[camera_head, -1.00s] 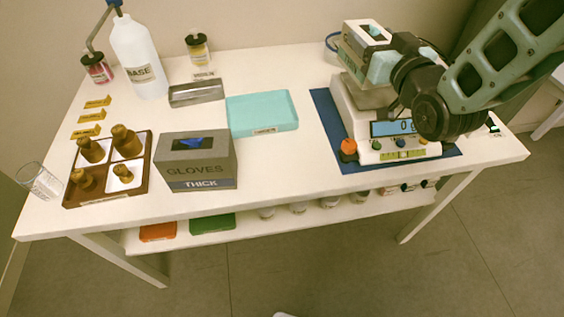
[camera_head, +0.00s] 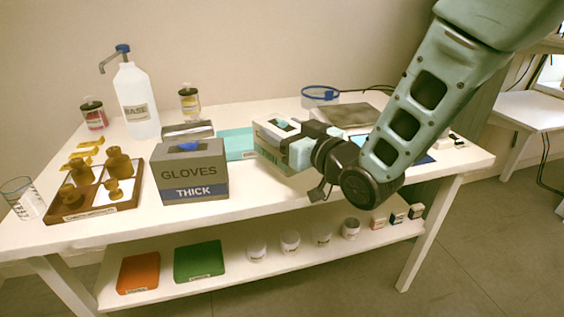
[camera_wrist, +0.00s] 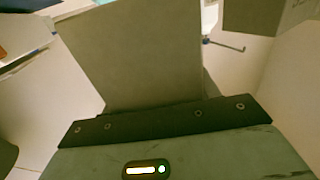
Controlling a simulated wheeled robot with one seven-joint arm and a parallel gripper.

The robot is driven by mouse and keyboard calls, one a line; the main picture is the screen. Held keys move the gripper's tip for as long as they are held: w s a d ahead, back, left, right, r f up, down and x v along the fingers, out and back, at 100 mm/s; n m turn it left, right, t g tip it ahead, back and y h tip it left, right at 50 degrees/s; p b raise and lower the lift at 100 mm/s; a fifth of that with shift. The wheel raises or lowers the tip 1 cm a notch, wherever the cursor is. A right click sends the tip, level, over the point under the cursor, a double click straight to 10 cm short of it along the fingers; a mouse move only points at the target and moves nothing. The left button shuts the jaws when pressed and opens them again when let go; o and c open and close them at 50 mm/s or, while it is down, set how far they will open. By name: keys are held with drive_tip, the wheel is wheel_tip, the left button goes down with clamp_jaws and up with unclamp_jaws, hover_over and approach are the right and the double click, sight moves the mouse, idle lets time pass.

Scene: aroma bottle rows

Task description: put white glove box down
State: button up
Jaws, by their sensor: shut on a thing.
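In the wrist view the box (camera_wrist: 140,55) fills the middle as a plain pale face against my gripper.
A grey glove box (camera_head: 190,172) marked THICK stands to the left, with a gap between. The teal tray (camera_head: 232,140) lies behind. The scale (camera_head: 345,115) is behind my arm. A brown bottle rack (camera_head: 95,192) stands far left. The white table (camera_head: 250,195) is bare in front.

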drive_tip(key=shift+f+b, duration=0.4)
drive_tip(key=shift+f, duration=1.9)
drive_tip(key=shift+f, duration=0.15)
drive_tip(key=o, duration=1.2)
